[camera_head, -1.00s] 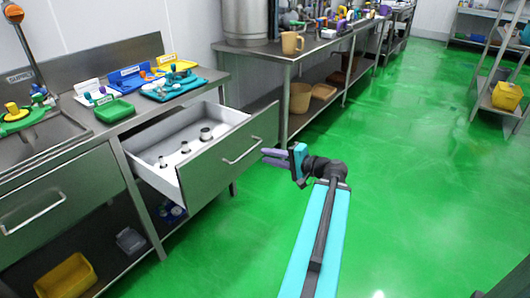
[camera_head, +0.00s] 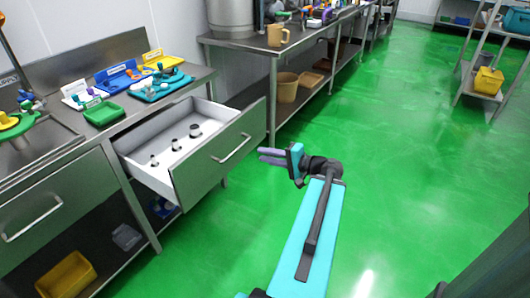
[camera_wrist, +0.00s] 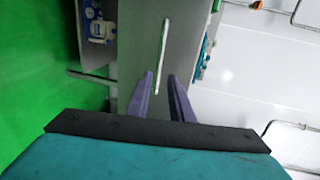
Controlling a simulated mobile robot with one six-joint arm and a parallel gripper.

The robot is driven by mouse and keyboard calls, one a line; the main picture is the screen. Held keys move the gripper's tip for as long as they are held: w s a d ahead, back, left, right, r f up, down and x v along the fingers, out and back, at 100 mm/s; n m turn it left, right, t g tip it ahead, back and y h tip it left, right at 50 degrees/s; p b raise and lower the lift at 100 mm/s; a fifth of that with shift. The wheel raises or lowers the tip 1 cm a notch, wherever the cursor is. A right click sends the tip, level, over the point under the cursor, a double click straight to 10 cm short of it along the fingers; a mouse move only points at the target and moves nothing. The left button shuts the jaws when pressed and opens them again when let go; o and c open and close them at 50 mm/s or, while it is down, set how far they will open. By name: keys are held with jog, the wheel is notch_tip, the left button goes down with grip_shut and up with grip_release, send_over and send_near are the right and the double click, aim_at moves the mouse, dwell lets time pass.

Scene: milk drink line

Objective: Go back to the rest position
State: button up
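My gripper (camera_head: 264,156) is in front of the open drawer (camera_head: 196,185), to the right of its front panel in the head view. Its two purple fingers are apart, with nothing between them. The wrist view shows my gripper (camera_wrist: 160,78) with a clear gap between the fingers and the drawer's bar handle (camera_wrist: 163,55) beyond them. The handle (camera_head: 232,150) is free of the fingers. My arm reaches up from the bottom of the head view, bent at the wrist.
Small dark-topped items stand in the drawer. The counter holds a green tray (camera_head: 103,113) and a teal tray (camera_head: 160,86). A second steel table (camera_head: 250,43) carries a tan jug (camera_head: 277,35). Green floor (camera_head: 400,150) is clear to the right.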

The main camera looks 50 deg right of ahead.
dwell(0.7)
jog(key=w+a+f+n+g+y+p, duration=0.25)
jog(key=a+f+g, duration=0.25)
jog(key=a+f, duration=0.8)
jog(key=w+a+f+n+g+y+p, duration=0.1)
jog(key=w+a+f+n+g+y, duration=0.3)
jog(key=a+f, duration=0.9)
jog(key=s+a+f+n+g+h+p, duration=0.15)
jog(key=s+a+g, duration=0.25)
jog(key=a, duration=0.4)
jog(key=s+a+f+n+g+h+p, duration=0.1)
jog(key=s+a+f+n+g, duration=0.2)
jog(key=a, duration=0.5)
jog(key=s+a+f+n+g+h+p, duration=0.1)
jog(key=s+a+f+n+g+h, duration=0.1)
jog(key=s, duration=0.4)
jog(key=s+a+f+n+g+h, duration=0.3)
jog(key=s, duration=0.4)
jog(key=shift+f+n+p, duration=0.4)
jog(key=shift+s+d, duration=0.1)
